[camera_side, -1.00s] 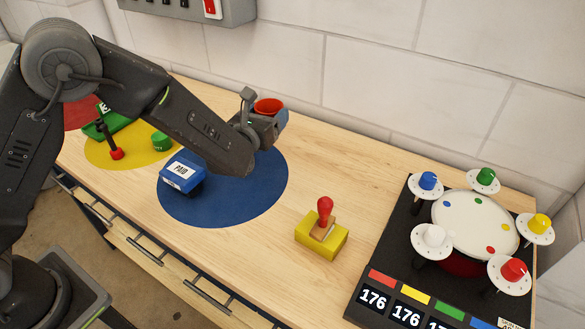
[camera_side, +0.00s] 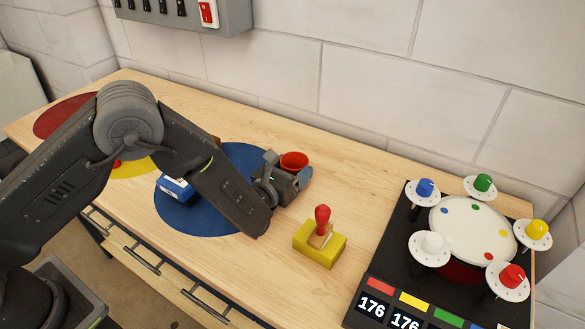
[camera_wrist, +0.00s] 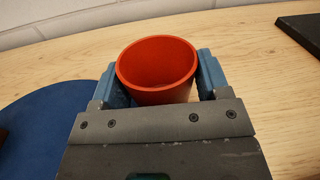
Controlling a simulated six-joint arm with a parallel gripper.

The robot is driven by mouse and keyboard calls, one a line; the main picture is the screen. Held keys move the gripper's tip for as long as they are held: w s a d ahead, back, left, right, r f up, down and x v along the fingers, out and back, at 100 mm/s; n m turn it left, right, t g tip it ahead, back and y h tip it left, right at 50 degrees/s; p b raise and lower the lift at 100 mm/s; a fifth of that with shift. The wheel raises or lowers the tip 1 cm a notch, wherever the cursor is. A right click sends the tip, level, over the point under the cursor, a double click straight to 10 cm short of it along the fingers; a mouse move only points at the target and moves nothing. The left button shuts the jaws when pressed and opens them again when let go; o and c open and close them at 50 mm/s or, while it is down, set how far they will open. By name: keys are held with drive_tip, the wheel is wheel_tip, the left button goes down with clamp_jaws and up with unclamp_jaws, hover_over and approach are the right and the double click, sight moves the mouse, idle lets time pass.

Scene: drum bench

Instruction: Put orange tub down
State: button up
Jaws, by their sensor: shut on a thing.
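The orange tub (camera_side: 294,160) is a small red-orange open cup, upright and empty in the wrist view (camera_wrist: 158,70). My gripper (camera_wrist: 158,88) has its two blue-grey fingers on either side of the tub and is shut on it. In the side view my gripper (camera_side: 288,180) is just right of the blue mat disc (camera_side: 190,218), over bare wood. The tub's base is hidden by the gripper, so I cannot tell whether it touches the table.
A yellow block with a red-handled stamp (camera_side: 320,243) stands close by, in front and to the right. The black drum board (camera_side: 385,262) with coloured knobs is further right. A blue box (camera_side: 175,189) sits on the blue disc. Bare wood (camera_side: 350,180) lies between tub and board.

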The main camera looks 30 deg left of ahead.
drive_tip(key=shift+f, duration=0.15)
drive_tip(key=o, duration=0.9)
